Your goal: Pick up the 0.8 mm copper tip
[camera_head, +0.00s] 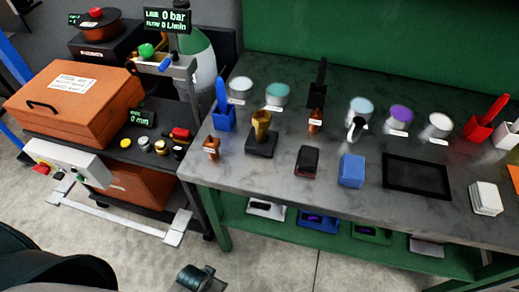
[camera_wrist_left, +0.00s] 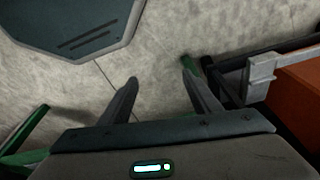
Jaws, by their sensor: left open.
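Two small copper-coloured pieces with pale labels stand on the bench. One (camera_head: 211,149) is near the bench's left front edge; the other (camera_head: 316,120) is farther back, in front of a dark upright holder (camera_head: 318,88). Their labels are too small to read, so I cannot tell which is the 0.8 mm copper tip. My left gripper (camera_wrist_left: 160,78) shows in the left wrist view, fingers spread and empty, with floor behind them. No copper piece shows in that view. My right gripper cannot be made out.
The grey bench top (camera_head: 250,180) also holds a brass-coloured piece on a black base (camera_head: 262,135), a blue block (camera_head: 351,171), a black tray (camera_head: 390,185) and several round tubs. An orange case (camera_head: 80,100) sits on the cart at left.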

